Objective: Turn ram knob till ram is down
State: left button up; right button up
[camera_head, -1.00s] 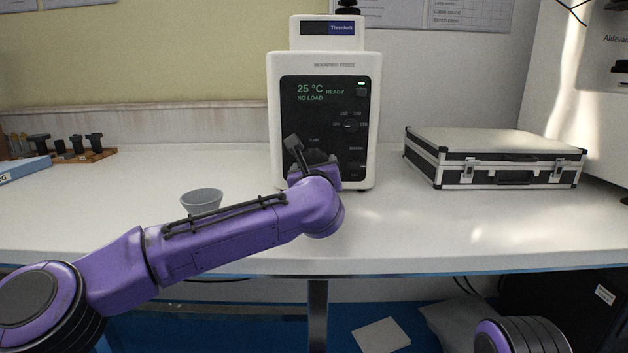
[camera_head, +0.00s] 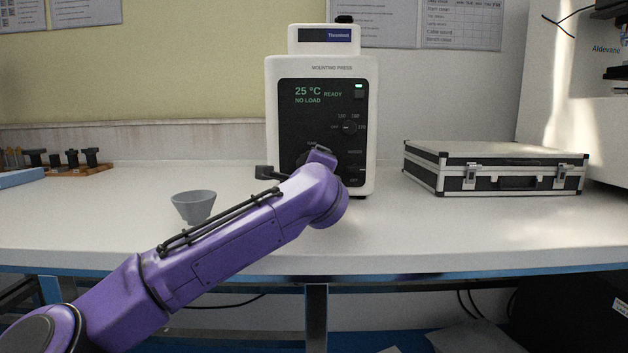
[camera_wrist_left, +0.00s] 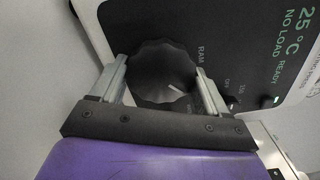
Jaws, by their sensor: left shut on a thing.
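The mounting press (camera_head: 322,70) is a white upright machine with a black front panel at the back of the bench. Its display reads 25 °C, READY and NO LOAD, with a green light lit. The ram knob (camera_wrist_left: 163,68) is dark, round and scalloped with a white pointer mark, beside the word RAM in the left wrist view. My left gripper (camera_wrist_left: 163,85) is shut on the knob, one finger on each side. The ram itself cannot be seen. My right gripper is out of view.
A grey bowl (camera_head: 194,207) stands on the bench (camera_head: 440,235) left of the press, near my left forearm. A black and silver case (camera_head: 494,168) lies to the right. A small dial (camera_head: 349,127) is higher on the panel. Posts on a wooden rack (camera_head: 80,167) stand far left.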

pick_arm(q)
jog(key=shift+f+n, duration=0.25)
jog(key=shift+n, duration=0.25)
jog(key=n+b, duration=0.2)
jog(key=n, duration=0.1)
jog(key=shift+r+n, duration=0.1)
jog(key=shift+n, duration=0.2)
jog(key=shift+r+n+b, duration=0.2)
jog(key=shift+n+b, duration=0.5)
jog(key=shift+n, duration=0.9)
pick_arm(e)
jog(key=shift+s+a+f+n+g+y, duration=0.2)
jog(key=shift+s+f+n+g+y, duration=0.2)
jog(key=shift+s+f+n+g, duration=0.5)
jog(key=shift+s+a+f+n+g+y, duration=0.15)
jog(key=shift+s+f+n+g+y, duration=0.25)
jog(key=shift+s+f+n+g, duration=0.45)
pick_arm(q)
jog(key=shift+n, duration=0.3)
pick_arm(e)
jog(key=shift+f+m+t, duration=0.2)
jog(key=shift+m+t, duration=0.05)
pick_arm(q)
jog(key=o, duration=1)
jog(key=shift+c, duration=0.2)
jog(key=shift+r, duration=0.1)
